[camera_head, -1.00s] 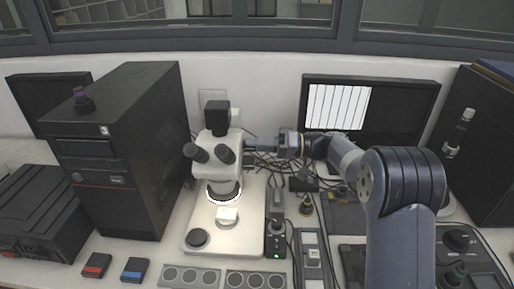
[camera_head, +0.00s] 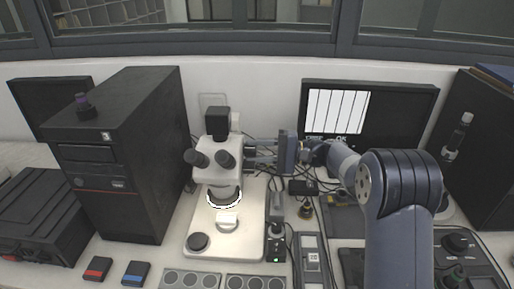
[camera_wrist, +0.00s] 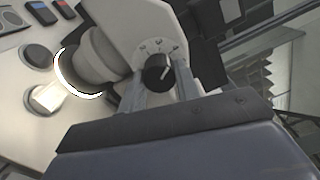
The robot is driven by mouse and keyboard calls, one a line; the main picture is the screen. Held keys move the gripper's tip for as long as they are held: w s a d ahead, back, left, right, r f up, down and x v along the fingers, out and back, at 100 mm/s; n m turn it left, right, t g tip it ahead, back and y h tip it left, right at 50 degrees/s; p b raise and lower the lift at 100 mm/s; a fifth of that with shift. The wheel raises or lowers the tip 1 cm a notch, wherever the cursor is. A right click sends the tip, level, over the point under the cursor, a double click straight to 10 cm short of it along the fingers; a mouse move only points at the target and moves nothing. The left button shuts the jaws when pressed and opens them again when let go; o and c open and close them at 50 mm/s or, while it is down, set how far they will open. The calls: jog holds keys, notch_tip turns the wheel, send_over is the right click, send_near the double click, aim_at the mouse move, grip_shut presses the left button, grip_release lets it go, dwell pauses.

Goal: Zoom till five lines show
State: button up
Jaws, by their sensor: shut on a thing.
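The white stereo microscope (camera_head: 219,160) stands upright with its ring light lit. It also shows tilted in the wrist view. A black zoom knob (camera_wrist: 157,73) with a pale pointer mark sits on its side, among small printed marks. My gripper (camera_head: 250,153) reaches it from the right, and its two grey fingers are shut on the knob from either side. The monitor (camera_head: 391,118) behind shows a bright panel (camera_head: 336,112) with several dark, near-vertical lines, and small text reading like "OK" beneath. A pale sample (camera_head: 227,221) lies under the lens.
A black computer tower (camera_head: 125,150) stands left of the microscope. A control box with a green light (camera_head: 276,249) and cables stand to its right. Red (camera_head: 97,268) and blue (camera_head: 136,272) blocks and trays of round wells lie in front.

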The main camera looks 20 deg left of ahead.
jog(key=shift+m, duration=0.9)
jog(key=shift+p, duration=0.3)
jog(key=o, duration=1)
jog(key=b+v, duration=0.2)
jog(key=v, duration=0.9)
jog(key=shift+f+b, duration=0.15)
jog(key=shift+b, duration=0.2)
jog(key=shift+s+a, duration=0.1)
jog(key=shift+a, duration=0.05)
